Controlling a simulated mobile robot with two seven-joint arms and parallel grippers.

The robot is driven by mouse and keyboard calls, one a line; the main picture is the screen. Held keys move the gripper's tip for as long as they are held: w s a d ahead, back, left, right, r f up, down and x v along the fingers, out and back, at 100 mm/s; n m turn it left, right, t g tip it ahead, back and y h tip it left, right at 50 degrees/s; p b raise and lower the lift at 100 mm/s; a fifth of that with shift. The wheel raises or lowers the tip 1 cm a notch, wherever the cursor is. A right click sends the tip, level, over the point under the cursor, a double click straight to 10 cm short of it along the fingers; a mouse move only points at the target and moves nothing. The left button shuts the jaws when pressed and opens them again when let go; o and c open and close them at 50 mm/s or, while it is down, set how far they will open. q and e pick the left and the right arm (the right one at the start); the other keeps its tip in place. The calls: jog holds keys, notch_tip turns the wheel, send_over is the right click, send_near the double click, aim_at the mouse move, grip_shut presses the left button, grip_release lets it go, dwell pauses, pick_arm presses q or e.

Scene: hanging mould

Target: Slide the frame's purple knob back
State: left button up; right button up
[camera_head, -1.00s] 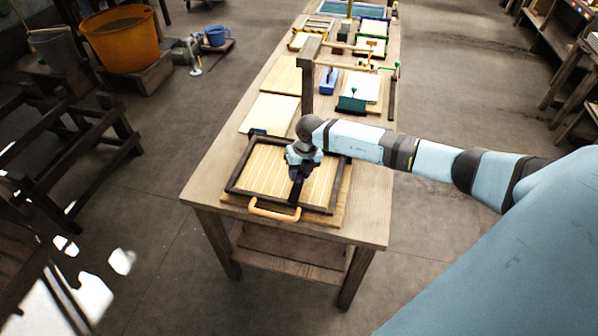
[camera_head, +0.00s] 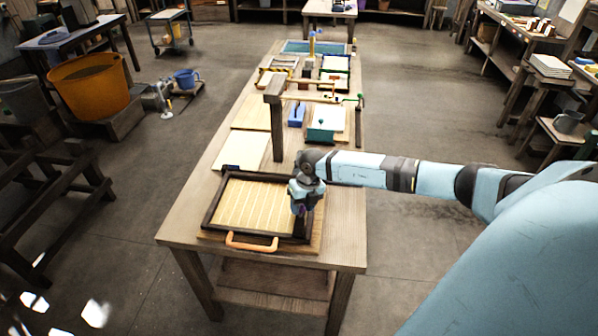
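The mould frame (camera_head: 212,203) is a dark rectangular frame around a pale ribbed panel, lying flat on a light board at the near end of the long table. An orange handle (camera_head: 251,245) sticks out at its front edge. My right gripper (camera_head: 301,212) points down at the frame's right rail, and I cannot tell whether it touches. A small purplish patch shows at its fingertips, too small and covered to be sure that it is the knob. The finger gap is not clear. My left gripper is not in view.
A wooden post with an arm (camera_head: 275,125) stands on the long table (camera_head: 183,221) behind the frame. Beyond are a blue block (camera_head: 296,115), a green-fronted tray (camera_head: 321,135) and boards. An orange tub (camera_head: 90,86) stands on the left.

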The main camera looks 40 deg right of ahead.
jog(key=shift+o, duration=1.3)
jog(key=shift+s+d, duration=0.1)
jog(key=shift+d, duration=0.05)
jog(key=shift+r, duration=0.2)
notch_tip(320, 180, up, 13)
jog(key=d+b, duration=0.2)
jog(key=shift+s+d, duration=0.25)
jog(key=shift+s, duration=0.15)
